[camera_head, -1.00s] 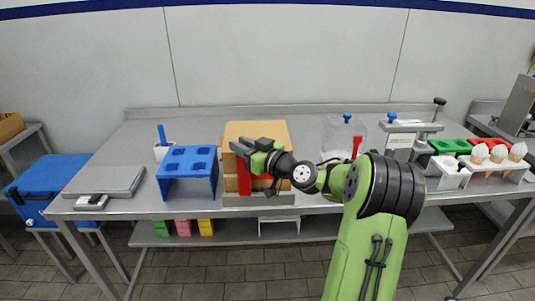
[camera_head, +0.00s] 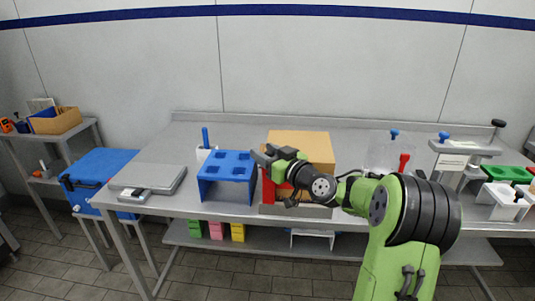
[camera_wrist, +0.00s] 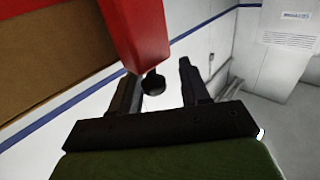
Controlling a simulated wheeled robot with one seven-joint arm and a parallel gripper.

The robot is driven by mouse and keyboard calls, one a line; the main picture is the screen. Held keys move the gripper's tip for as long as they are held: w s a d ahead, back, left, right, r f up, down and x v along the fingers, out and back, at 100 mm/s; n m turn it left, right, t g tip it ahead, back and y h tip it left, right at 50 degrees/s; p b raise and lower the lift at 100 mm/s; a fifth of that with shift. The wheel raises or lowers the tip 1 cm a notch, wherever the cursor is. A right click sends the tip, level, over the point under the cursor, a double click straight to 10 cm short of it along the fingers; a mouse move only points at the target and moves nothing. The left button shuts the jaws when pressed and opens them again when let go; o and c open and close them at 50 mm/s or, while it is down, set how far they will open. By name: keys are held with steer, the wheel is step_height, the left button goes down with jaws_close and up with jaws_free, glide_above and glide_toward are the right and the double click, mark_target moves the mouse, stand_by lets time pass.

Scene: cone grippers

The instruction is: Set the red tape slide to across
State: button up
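The tan box (camera_head: 300,146) stands on the steel table, with red parts (camera_head: 268,191) on its front left. My gripper (camera_head: 266,156) is at the box's upper left front and covers part of it. In the wrist view, a red bar (camera_wrist: 136,32) runs down in front of the brown face (camera_wrist: 50,50). A dark round knob (camera_wrist: 153,84) shows at the bar's lower end. My gripper, also in the wrist view (camera_wrist: 157,82), is open, with the knob between its fingers in the picture. I cannot tell whether either finger touches it. The setting of the slide is not clear.
A blue stand (camera_head: 227,168) is close left of the box. A grey scale (camera_head: 148,180) lies farther left. A clear container (camera_head: 383,154) and a metal press (camera_head: 462,148) stand to the right. The table's back strip is mostly clear.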

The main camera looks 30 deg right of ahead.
steer(key=shift+d, duration=0.1)
steer(key=s+d+b, duration=0.1)
steer(key=s+d, duration=0.2)
steer(key=s, duration=1.2)
steer(key=shift+s, duration=0.3)
steer(key=a+f+n+g+y, duration=0.1)
steer(key=a+f+g, duration=0.2)
steer(key=a, duration=0.5)
steer(key=a+f+n+g+y, duration=0.1)
steer(key=a+f+n+g, duration=0.2)
steer(key=a, duration=0.4)
steer(key=s+a+f+m+g+h, duration=0.2)
steer(key=s+a+f+g, duration=0.15)
steer(key=s+a, duration=0.2)
steer(key=s+m+g+h, duration=0.2)
steer(key=s+m+h, duration=0.15)
steer(key=s, duration=0.95)
step_height(320, 180, up, 14)
steer(key=d+p, duration=0.1)
steer(key=p, duration=1.2)
steer(key=shift+s+m, duration=0.35)
steer(key=shift+s, duration=0.1)
